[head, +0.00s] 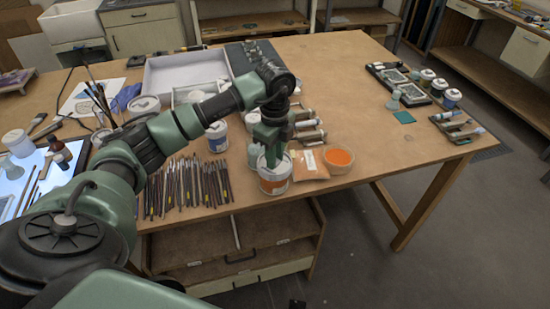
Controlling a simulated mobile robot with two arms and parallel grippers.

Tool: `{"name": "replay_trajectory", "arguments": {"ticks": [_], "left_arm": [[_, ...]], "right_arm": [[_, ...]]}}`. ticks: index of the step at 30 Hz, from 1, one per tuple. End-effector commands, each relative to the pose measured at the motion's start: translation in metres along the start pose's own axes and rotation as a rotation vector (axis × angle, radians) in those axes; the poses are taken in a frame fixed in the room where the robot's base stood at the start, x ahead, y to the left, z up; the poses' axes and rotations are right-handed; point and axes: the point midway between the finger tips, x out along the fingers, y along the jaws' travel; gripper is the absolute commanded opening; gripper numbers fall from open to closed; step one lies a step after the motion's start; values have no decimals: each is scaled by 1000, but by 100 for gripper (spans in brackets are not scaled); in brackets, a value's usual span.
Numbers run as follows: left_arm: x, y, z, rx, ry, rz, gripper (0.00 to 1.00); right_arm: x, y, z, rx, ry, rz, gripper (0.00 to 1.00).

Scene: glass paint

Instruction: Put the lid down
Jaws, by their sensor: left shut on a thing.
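My left gripper (272,157) points down at the mouth of a white jar with an orange label (275,184), near the table's front edge. It is shut on the lid, which is mostly hidden by the fingers. A pale rim shows around the fingertips at the jar's top. I cannot tell whether the lid touches the jar. My right gripper is not in view.
A blue-labelled jar (217,137) and a white tray (187,74) stand behind. The table's (385,150) right-centre is bare.

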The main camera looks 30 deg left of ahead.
Motion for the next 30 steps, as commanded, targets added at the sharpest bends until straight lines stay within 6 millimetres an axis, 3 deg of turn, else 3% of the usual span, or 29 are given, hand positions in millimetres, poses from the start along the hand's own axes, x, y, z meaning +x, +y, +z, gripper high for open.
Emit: {"name": "replay_trajectory", "arguments": {"ticks": [4, 13, 17, 23, 30], "left_arm": [[-12, 0, 0, -1, -1, -1, 0], [-12, 0, 1, 2, -2, -1, 0], [-11, 1, -3, 88, -1, -3, 0], [-8, 10, -22, 553, 1, -11, 0], [-5, 28, -52, 1330, -2, -19, 0]], "right_arm": [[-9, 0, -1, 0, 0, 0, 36], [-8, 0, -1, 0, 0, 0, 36], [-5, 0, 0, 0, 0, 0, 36], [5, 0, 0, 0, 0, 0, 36], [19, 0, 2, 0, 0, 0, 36]]}}
